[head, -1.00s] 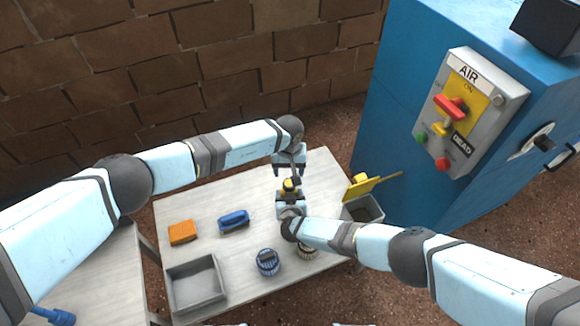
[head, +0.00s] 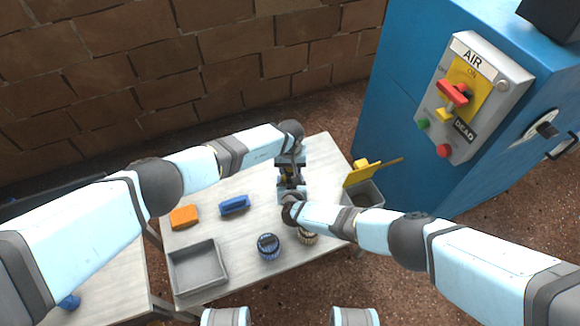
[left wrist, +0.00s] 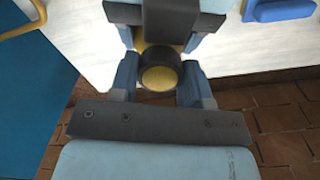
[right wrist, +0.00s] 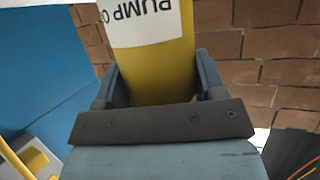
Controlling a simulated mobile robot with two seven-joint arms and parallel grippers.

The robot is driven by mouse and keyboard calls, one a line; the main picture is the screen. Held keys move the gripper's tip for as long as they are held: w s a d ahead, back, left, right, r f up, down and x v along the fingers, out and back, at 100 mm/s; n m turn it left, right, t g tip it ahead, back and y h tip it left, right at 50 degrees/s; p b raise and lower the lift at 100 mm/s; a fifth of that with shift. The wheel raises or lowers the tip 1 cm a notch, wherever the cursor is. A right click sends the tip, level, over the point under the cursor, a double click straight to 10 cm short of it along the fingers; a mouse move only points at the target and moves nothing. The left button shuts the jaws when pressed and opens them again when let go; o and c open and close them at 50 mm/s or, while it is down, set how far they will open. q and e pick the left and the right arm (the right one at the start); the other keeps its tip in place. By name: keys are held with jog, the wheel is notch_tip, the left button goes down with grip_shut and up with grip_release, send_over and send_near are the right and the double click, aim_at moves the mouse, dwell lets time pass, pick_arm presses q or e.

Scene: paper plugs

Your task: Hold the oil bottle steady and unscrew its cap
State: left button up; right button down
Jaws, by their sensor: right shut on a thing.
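The oil bottle is yellow with a white label reading "PUMP O…", and its body (right wrist: 160,75) fills the right wrist view's centre. My right gripper (head: 291,192) is shut on the bottle body, with one finger on each side. The black round cap (left wrist: 160,72) shows in the left wrist view, with some yellow of the bottle around it. My left gripper (left wrist: 160,80) has its fingers on either side of the cap and looks open; I cannot tell if they touch it. In the head view the two grippers mostly hide the bottle (head: 289,176).
On the table lie an orange block (head: 184,217), a blue-handled item (head: 234,205), an empty grey tray (head: 200,290), a blue round item (head: 268,246) and a tan one (head: 307,238). A grey bin (head: 368,192) with a yellow tool stands right, near the blue cabinet (head: 400,120).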

pick_arm(q)
jog(key=shift+c, duration=1.2)
jog(key=n, duration=0.3)
jog(key=o, duration=1)
jog(key=shift+r, duration=2.3)
jog(key=shift+c, duration=0.3)
notch_tip(320, 180, up, 3)
jog(key=m, duration=0.2)
jog(key=shift+r+m, duration=0.1)
jog(key=shift+m, duration=0.3)
jog(key=shift+f, duration=3.9)
